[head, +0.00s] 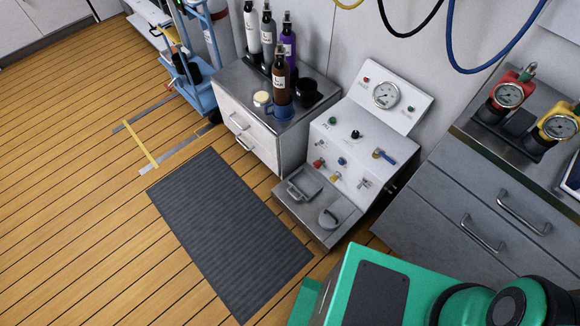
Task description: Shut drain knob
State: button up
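The fill panel (345,150) is a white sloped console with a round gauge (386,95) on its raised back plate. Its face carries a green knob (333,121), a black knob (355,134) and a blue lever (383,155). Lower down are a red knob (319,163), a small blue knob (341,161) and a yellow knob (336,177). The labels are too small to read, so I cannot tell which knob is the drain knob or whether it is open. My gripper is not in view; part of my green body shows at the bottom right.
A grey ribbed mat (230,235) lies on the wooden floor before the panel. A drawer cabinet (248,125) with bottles stands left of it. A grey cabinet (480,205) with gauges on top stands at the right. Blue, black and yellow hoses hang above.

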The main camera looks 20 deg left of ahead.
aim_at(317, 164)
jog(key=u, duration=1.35)
jog(key=k, duration=0.7)
jog(key=z, duration=0.4)
jog(key=i, duration=1)
